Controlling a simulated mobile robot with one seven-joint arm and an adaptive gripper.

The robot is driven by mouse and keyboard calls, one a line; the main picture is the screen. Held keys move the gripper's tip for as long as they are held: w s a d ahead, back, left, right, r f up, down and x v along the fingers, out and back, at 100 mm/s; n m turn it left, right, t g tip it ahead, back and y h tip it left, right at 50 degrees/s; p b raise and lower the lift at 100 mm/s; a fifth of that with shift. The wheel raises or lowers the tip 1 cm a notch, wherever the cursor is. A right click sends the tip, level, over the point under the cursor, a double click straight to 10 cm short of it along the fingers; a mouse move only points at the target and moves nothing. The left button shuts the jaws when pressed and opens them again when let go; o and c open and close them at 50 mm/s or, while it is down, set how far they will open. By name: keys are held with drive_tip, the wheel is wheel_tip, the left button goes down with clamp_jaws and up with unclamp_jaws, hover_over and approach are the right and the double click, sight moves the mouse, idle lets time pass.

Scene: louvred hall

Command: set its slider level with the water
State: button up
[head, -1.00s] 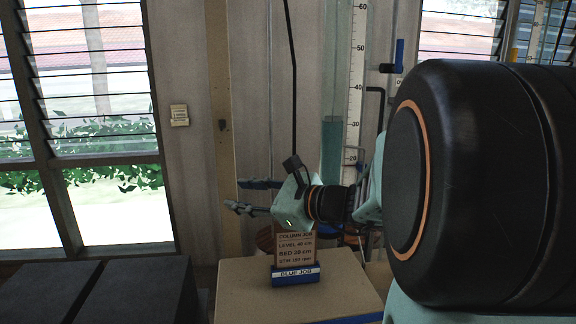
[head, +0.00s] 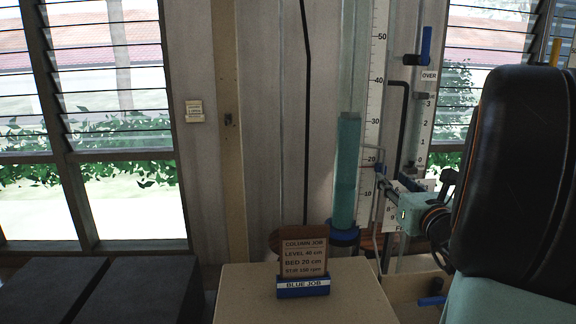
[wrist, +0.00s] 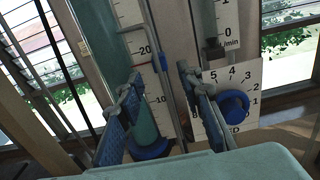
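A clear upright column holds teal water (head: 346,170); its surface stands a little above the 30 mark of the white scale (head: 375,105) to its right. Its lower end and blue base (wrist: 150,150) show in the wrist view. A small red mark (wrist: 163,62) lies on the scale just below 20; I cannot tell whether it is the slider. My gripper (head: 384,180) is in front of the scale's lower part, right of the column. In the wrist view my gripper (wrist: 160,105) has its blue-padded fingers wide apart, with nothing visibly held between them.
A job card (head: 304,259) on a blue stand is on the tan table (head: 245,295). A blue dial knob (wrist: 233,104) is close beside the right finger. A blue lever (head: 426,45) and a black pipe are above right. Dark boxes (head: 130,290) stand at left.

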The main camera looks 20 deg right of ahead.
sight(383, 171)
drive_tip(key=b+x, duration=0.1)
drive_tip(key=x, duration=0.3)
drive_tip(key=shift+w+f, duration=0.1)
drive_tip(key=shift+w, duration=0.25)
drive_tip(key=shift+x, duration=0.95)
drive_tip(key=shift+b, duration=0.6)
drive_tip(key=shift+c, duration=0.6)
clamp_jaws()
